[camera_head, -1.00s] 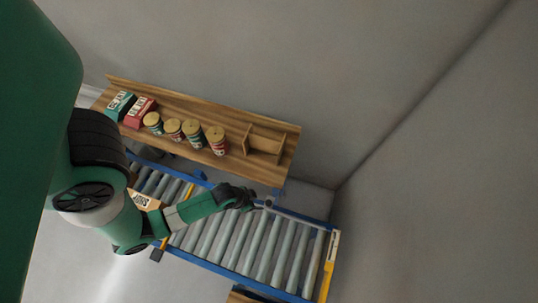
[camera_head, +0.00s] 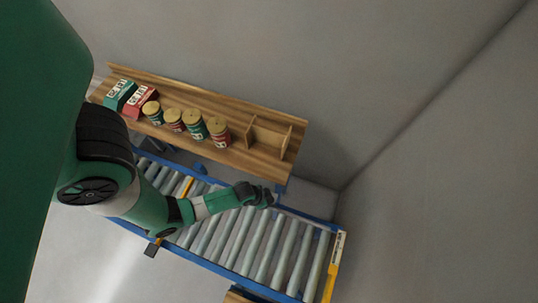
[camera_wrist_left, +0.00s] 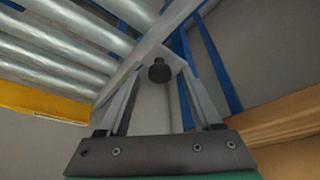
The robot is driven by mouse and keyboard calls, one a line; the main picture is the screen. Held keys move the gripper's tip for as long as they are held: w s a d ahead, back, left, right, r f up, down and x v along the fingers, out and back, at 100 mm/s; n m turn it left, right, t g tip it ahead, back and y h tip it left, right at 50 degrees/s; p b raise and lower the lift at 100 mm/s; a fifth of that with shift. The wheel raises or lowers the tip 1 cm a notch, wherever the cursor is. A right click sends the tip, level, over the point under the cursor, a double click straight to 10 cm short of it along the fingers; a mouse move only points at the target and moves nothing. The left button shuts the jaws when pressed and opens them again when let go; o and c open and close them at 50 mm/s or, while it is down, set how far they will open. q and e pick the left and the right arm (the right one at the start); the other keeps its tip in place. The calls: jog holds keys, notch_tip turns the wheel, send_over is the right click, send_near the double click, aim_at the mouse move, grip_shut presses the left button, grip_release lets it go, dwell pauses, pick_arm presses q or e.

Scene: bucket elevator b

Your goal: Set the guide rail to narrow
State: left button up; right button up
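The guide rail (camera_wrist_left: 146,52) is a pale grey bar running diagonally beside the rollers in the left wrist view. A black round knob (camera_wrist_left: 159,70) sits on a grey bracket next to it. My left gripper (camera_wrist_left: 157,78) is open, with one finger on each side of the knob; I cannot tell whether either finger touches it. In the head view my left gripper (camera_head: 268,198) is at the far edge of the conveyor, below the shelf, and hides the knob. My right gripper is not in view.
The roller conveyor (camera_head: 245,238) has blue side frames and a yellow end bar (camera_head: 335,262). A wooden shelf (camera_head: 215,97) above its far side holds a green box (camera_head: 119,95), a red box (camera_head: 140,100) and several cans. Part of a wooden surface (camera_head: 240,296) shows at the bottom.

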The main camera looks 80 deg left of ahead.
pick_arm(q)
grip_shut()
dwell(1.3)
